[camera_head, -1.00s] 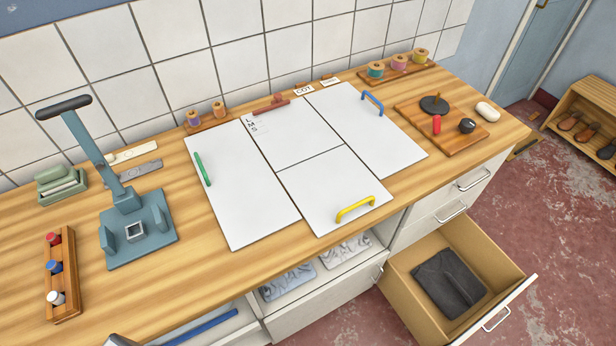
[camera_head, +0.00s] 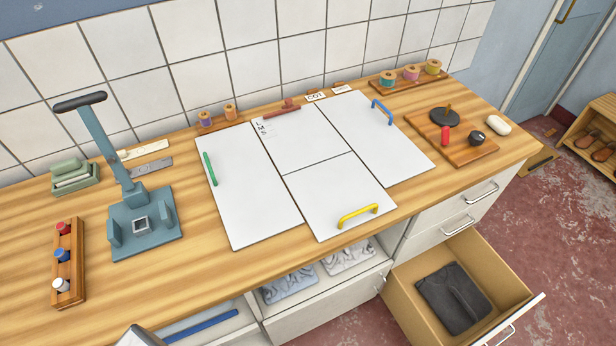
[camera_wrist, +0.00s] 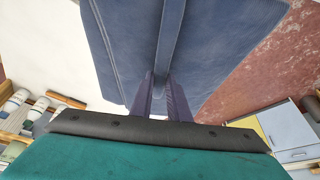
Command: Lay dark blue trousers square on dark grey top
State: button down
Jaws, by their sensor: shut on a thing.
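The dark blue trousers (camera_wrist: 215,45) hang folded in the wrist view and fill its upper middle. My gripper (camera_wrist: 161,88) is shut on them at their near edge; its fingertips are partly hidden against the cloth. The trousers and my gripper do not show in the head view. The dark grey top (camera_head: 453,298) lies folded flat in the open drawer at the lower right of the head view. Bare drawer floor shows around it.
The open wooden drawer (camera_head: 403,303) juts out below the counter (camera_head: 60,240). A white folding board (camera_head: 255,195) with coloured handles lies on the counter, with a blue-grey press (camera_head: 140,228) to its left. Red floor (camera_head: 555,230) is free at the right.

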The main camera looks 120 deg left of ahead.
aim_at(456, 295)
jog(key=z, duration=1.3)
jog(key=k, duration=0.25)
jog(key=z, duration=2.45)
jog(key=k, duration=0.35)
jog(key=u, duration=0.1)
